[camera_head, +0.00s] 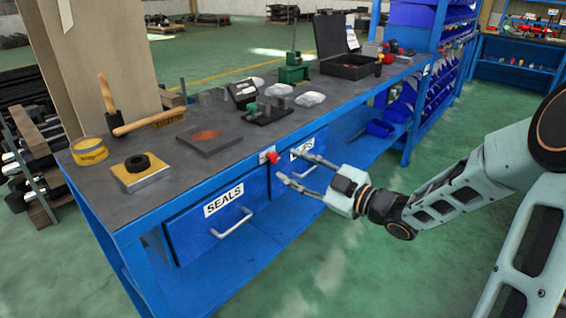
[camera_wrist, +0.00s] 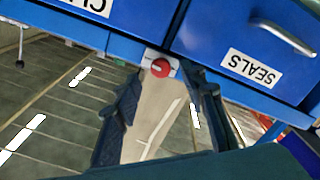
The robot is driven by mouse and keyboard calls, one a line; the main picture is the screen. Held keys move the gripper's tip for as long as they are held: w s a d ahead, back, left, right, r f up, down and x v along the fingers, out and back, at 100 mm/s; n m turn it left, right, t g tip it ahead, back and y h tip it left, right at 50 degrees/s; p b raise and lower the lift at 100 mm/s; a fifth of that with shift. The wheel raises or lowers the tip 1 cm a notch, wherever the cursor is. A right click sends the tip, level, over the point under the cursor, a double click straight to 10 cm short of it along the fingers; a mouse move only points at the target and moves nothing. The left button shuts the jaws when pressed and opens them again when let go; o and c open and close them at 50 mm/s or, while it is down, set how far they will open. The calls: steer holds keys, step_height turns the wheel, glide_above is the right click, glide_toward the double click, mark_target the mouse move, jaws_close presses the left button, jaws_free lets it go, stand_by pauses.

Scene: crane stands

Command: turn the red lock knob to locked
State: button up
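The red lock knob (camera_head: 272,157) sits on a small pale plate on the front edge of the blue workbench, between two drawers. In the wrist view, the red knob (camera_wrist: 160,67) appears round, on its pale plate below the bench edge. My gripper (camera_head: 294,166) is in front of the bench with its two fingers spread and nothing between them. In the wrist view, my gripper (camera_wrist: 163,76) shows a finger on each side of the knob, apparently still short of it. I cannot make out the knob's locked or unlocked marking.
The SEALS drawer (camera_head: 211,222) has a metal handle (camera_head: 232,222); another labelled drawer (camera_head: 302,172) is partly behind my fingers. The bench top (camera_head: 238,130) holds a mallet, a yellow tin, a black case and small parts. Green floor in front is clear.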

steer(key=v, duration=0.7)
steer(key=shift+s+d, duration=0.25)
